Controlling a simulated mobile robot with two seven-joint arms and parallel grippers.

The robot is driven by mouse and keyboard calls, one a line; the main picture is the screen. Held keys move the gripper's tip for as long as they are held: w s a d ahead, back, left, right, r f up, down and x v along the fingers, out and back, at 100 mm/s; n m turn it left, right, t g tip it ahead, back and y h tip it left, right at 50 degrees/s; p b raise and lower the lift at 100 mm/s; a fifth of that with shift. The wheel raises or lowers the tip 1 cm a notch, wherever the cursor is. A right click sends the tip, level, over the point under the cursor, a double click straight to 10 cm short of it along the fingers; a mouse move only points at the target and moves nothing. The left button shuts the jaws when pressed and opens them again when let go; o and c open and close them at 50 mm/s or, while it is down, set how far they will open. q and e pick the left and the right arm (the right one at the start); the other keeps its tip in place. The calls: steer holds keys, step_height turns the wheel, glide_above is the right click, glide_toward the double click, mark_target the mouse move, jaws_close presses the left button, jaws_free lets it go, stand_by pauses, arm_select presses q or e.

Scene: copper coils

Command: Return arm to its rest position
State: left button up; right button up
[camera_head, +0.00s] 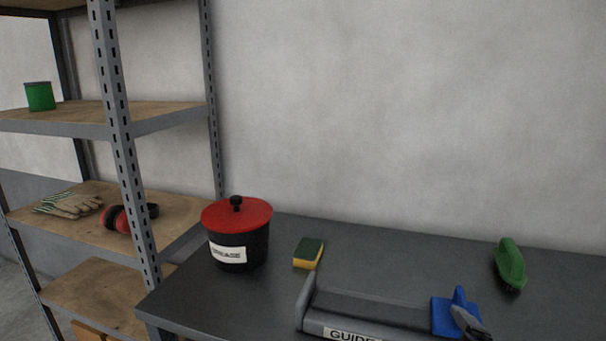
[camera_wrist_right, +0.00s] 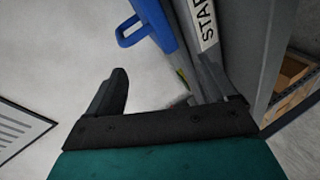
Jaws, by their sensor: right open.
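My right gripper (camera_wrist_right: 168,88) shows in its wrist view with two dark fingers spread apart and nothing visible between them. A blue piece with a loop handle (camera_wrist_right: 150,25) is beyond the fingers, at the top of that view. In the head view a blue piece (camera_head: 442,318) sits at the right end of a grey tray labelled GUIDE (camera_head: 375,308). A small dark grey part overlaps the blue piece at the lower right; I cannot tell whether it is my gripper. My left gripper is in neither view.
A black pot with a red lid (camera_head: 237,225), a yellow-green sponge (camera_head: 308,253) and a green brush (camera_head: 510,263) stand on the dark table (camera_head: 200,290). A metal shelf (camera_head: 122,140) is at the left. A label reading STAR (camera_wrist_right: 203,20) is near the right fingers.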

steer(key=s+a+f+m+g+y, duration=0.1)
steer(key=s+f+m+g, duration=0.45)
steer(key=s, duration=0.45)
steer(key=s+a+f+m+g+y, duration=0.1)
steer(key=s+f+m+g, duration=0.45)
steer(key=s, duration=0.55)
steer(key=w+a+f+t+y, duration=0.2)
steer(key=w+a+f+t, duration=0.1)
steer(key=w+f+t, duration=0.4)
steer(key=shift+w+a+f+n+t, duration=0.15)
steer(key=shift+w+f+n+t, duration=0.2)
steer(key=shift+f, duration=1.4)
